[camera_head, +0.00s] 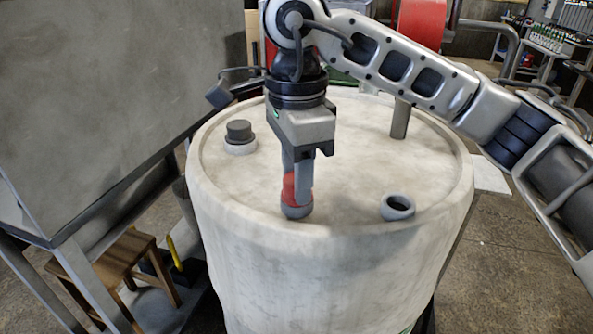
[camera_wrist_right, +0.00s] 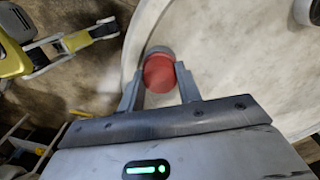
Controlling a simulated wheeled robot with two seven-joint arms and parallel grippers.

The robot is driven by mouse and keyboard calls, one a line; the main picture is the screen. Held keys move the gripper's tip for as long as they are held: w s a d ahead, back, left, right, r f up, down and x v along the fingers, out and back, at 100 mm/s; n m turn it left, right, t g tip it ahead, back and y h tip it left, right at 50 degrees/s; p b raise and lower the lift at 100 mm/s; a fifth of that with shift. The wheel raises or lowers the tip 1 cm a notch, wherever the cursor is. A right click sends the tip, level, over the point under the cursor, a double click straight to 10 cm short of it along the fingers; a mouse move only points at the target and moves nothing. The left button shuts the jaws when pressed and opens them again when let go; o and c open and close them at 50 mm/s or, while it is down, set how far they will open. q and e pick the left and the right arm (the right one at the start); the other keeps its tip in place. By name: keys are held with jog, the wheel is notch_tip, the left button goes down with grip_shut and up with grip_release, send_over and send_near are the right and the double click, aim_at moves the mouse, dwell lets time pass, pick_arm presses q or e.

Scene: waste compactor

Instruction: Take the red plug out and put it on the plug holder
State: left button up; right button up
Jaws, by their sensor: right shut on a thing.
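The red plug (camera_head: 289,188) is at the front of the pale round drum lid (camera_head: 350,160), upright, with a grey ring (camera_head: 297,211) at its foot. I cannot tell whether it is still seated in that ring. My right gripper (camera_head: 299,186) points down from above and is shut on the plug. In the right wrist view the red plug top (camera_wrist_right: 160,74) shows between the two fingers. An empty grey ring (camera_head: 397,207) stands on the lid to the right. I cannot tell which ring is the plug holder. My left gripper is not in view.
A grey capped fitting (camera_head: 239,132) stands on the lid's left side. A metal post (camera_head: 400,118) rises at the back right. A big grey metal box (camera_head: 110,100) and a wooden stool (camera_head: 115,260) are left of the drum. The lid's middle is clear.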

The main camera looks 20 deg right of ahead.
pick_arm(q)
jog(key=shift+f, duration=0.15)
pick_arm(e)
jog(key=shift+f, duration=0.1)
jog(key=o, duration=1.1)
jog(key=shift+o, duration=0.2)
jog(key=shift+c, duration=0.3)
jog(key=shift+r+p, duration=1.25)
jog(key=shift+r, duration=0.6)
jog(key=shift+r+p, duration=1.1)
jog(key=shift+r, duration=0.6)
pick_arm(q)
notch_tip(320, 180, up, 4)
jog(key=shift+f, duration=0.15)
